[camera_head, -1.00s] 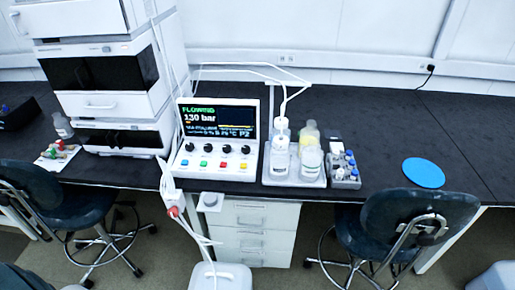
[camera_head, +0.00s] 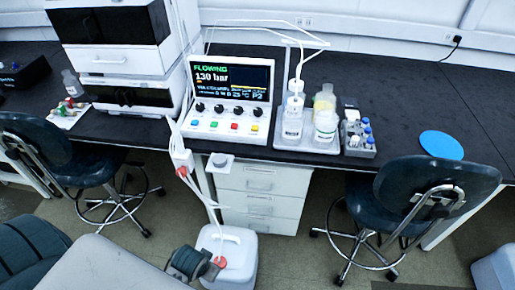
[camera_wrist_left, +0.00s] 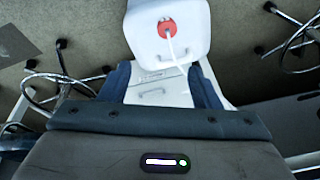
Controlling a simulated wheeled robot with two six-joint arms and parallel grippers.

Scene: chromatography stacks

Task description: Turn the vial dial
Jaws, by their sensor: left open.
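A white control panel (camera_head: 180,124) stands on the black bench, with a screen (camera_head: 232,78) reading FLOWING, 130 bar and P2. Below the screen is a row of several black dials (camera_head: 219,108), with coloured buttons in front of them. The dial labels are too small to read, so I cannot tell which is the vial dial. My left gripper (camera_head: 190,262) is open and empty, low in front of the bench and well below the panel. In the left wrist view its dark fingers (camera_wrist_left: 160,82) are spread apart. My right gripper is not in view.
A white canister (camera_head: 240,245) with a red cap stands on the floor by the drawers (camera_head: 260,190). Tubes hang from the bench to it. Bottles (camera_head: 326,125) on a tray and a vial rack (camera_head: 358,140) stand right of the panel. Chairs (camera_head: 440,165) flank the drawers.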

